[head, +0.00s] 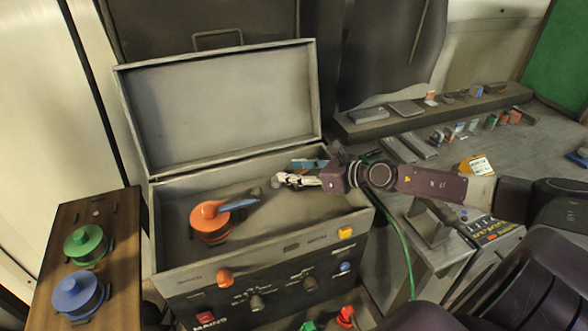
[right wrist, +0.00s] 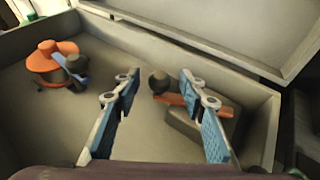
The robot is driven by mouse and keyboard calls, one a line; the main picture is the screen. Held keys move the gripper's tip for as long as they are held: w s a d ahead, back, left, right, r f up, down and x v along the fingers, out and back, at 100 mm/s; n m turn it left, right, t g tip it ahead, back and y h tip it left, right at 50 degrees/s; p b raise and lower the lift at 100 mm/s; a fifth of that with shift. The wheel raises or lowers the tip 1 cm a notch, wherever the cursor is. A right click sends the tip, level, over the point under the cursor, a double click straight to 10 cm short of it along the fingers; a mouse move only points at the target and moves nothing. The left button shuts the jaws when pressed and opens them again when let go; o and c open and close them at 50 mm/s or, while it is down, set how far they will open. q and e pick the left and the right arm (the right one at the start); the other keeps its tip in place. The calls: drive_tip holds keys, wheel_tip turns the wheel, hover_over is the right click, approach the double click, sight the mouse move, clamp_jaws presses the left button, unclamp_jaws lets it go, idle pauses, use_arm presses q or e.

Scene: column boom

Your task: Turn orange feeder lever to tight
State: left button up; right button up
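In the right wrist view an orange lever (right wrist: 178,99) with a dark ball (right wrist: 158,82) at its end lies over a grey block (right wrist: 205,126) inside the grey box. My right gripper (right wrist: 158,92) is open; its blue-padded fingers stand apart on either side of the ball in that view. I cannot tell whether they touch it. In the head view my right gripper (head: 283,179) is over the open box and hides most of this lever. An orange drum (head: 209,223) with a blue handle (head: 239,204) stands left in the box. My left gripper is not in view.
The box's lid (head: 225,105) stands open behind. Orange and red knobs (head: 225,277) are on its front panel. A wooden stand (head: 105,205) at left holds a green spool (head: 85,243) and a blue spool (head: 79,293). A cluttered bench (head: 445,160) is at right.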

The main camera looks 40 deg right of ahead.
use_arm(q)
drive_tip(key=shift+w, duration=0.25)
use_arm(e)
drive_tip(key=shift+c, duration=0.6)
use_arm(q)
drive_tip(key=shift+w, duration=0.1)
use_arm(e)
clamp_jaws()
